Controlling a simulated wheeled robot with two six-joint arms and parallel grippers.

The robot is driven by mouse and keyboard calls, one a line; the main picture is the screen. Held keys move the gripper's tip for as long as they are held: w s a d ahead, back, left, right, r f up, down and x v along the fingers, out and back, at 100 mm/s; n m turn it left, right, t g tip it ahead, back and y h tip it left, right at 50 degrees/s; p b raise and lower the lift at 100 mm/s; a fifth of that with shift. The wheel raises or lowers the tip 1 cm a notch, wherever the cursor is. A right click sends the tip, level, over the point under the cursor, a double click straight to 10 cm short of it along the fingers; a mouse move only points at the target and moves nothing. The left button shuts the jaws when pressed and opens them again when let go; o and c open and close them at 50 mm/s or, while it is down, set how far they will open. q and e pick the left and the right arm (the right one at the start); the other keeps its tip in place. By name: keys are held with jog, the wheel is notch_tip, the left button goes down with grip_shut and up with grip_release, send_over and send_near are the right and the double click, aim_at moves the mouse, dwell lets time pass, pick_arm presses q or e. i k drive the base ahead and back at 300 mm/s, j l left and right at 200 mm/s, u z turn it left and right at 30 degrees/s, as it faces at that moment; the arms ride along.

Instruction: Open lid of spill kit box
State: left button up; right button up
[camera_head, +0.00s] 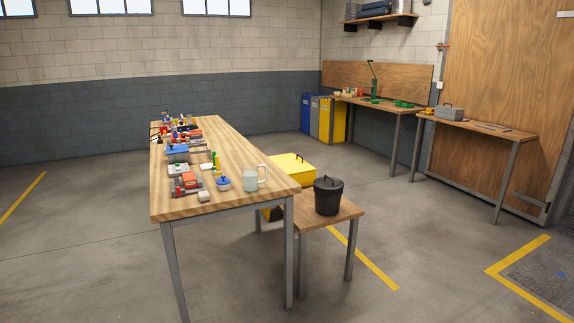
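A yellow box with a yellow lid (289,168), which I take to be the spill kit box, stands just behind the long wooden table and the small side table. The lid looks closed, with a small dark handle on top. The tables hide much of the box's body. Neither of my grippers is in view.
A black lidded bucket (328,198) stands on the small side table (306,216), near the box. The long table (180,205) holds a clear jug (250,179) and many small items. Workbenches (478,128) line the back right. Open floor (420,210) lies to the right.

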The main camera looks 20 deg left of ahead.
aim_at(292, 164)
jog(key=i, duration=0.95)
jog(key=i+j+z, duration=0.15)
jog(key=i, duration=0.8)
jog(key=i+j, duration=0.1)
jog(key=i, duration=0.85)
jog(key=i+l+z, duration=0.2)
jog(key=i+z, duration=0.2)
jog(key=i, duration=0.5)
jog(key=i+j+z, duration=0.1)
jog(key=i+z, duration=0.3)
jog(key=i, duration=0.45)
jog(key=i+j+u, duration=0.1)
jog(key=i+u, duration=1.1)
jog(key=i+l+u, duration=0.2)
jog(key=u, duration=0.2)
jog(key=i+j+u, duration=0.1)
jog(key=i+u, duration=0.5)
jog(key=u, duration=0.15)
jog(key=i+l+u, duration=0.1)
jog(key=i+u, duration=0.25)
